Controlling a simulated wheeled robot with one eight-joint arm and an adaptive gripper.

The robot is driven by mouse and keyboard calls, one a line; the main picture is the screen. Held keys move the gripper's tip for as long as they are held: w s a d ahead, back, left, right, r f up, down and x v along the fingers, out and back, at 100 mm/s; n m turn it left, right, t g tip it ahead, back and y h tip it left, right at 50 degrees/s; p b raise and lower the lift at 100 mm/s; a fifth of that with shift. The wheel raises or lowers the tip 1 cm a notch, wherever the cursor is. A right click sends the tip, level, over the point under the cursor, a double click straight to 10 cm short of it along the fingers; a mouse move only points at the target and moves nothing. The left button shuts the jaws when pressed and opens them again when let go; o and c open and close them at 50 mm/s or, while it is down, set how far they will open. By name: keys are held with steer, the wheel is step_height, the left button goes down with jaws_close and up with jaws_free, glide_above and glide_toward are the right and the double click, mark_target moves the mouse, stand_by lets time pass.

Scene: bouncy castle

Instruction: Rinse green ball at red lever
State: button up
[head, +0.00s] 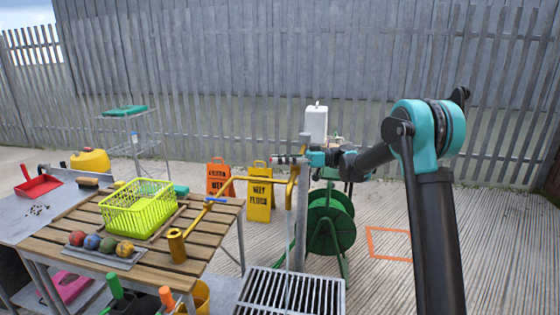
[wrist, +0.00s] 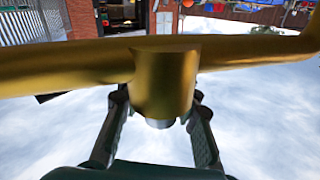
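My gripper (head: 276,160) is at the pipe's upper part, pointing left. In the wrist view, the gold pipe (wrist: 60,68) crosses in front of my gripper (wrist: 158,118). A short gold stub lies between the spread fingers, which hold no ball. I cannot make out a red lever.
A lime basket (head: 138,222) stands on the table (head: 50,243). Wet-floor signs (head: 259,192), a green hose reel (head: 330,220) and a floor grate (head: 300,290) are near the pipe. Open floor lies to the right, around an orange square outline (head: 390,232).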

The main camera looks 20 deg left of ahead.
steer(key=v, duration=1.2)
